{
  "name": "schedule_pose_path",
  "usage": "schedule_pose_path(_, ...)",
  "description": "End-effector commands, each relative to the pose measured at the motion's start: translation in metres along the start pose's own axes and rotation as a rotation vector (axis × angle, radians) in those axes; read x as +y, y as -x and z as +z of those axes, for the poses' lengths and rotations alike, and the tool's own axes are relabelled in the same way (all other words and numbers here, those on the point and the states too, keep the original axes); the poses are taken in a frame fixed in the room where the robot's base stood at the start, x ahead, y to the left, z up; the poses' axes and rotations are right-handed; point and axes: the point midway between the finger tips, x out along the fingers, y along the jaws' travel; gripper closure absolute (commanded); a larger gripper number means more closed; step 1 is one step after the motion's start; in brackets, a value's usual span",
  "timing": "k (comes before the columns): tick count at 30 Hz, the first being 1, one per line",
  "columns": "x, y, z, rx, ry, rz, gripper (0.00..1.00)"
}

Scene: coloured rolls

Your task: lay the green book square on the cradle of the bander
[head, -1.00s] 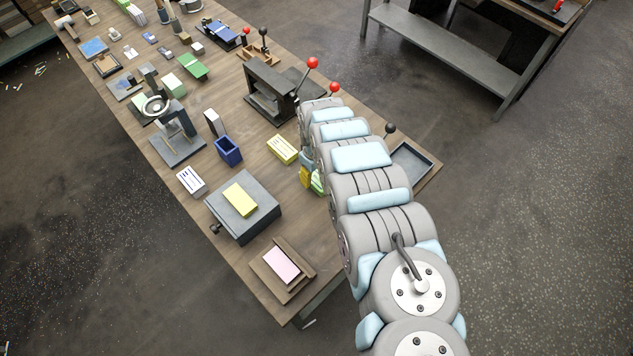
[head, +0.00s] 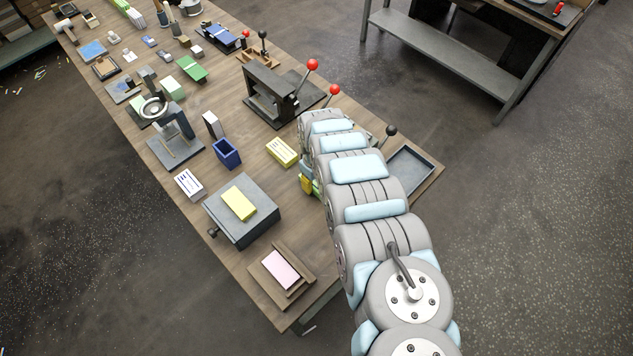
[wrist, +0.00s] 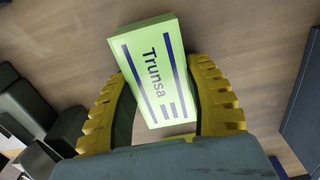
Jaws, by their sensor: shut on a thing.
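The green book is a light green block with dark blue stripes and the word "Trunsa". In the wrist view the book (wrist: 155,70) sits tilted between the two yellow ribbed fingers of my gripper (wrist: 165,100), which is shut on it. In the head view my arm hides most of the gripper (head: 308,184) and book, beside the right part of the bench. I cannot tell for sure which machine is the bander. A dark machine with a red-knobbed lever (head: 268,92) stands behind the gripper, and my arm may cover another station with a red knob (head: 334,90).
A yellow block with a white label (head: 282,152) lies left of the gripper. A grey platform (head: 262,217) holds a yellow block, and a wooden tray (head: 303,272) holds a pink one. A grey tray (head: 411,166) lies at the right edge. Bare wood shows around (head: 290,215).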

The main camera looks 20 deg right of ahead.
Motion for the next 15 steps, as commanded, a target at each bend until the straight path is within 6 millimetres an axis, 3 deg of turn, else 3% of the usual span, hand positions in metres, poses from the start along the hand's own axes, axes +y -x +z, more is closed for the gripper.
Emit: schedule_pose_path(15, -0.0001, 0.0072, -0.0001, 0.000, 0.000, 0.000, 0.77)
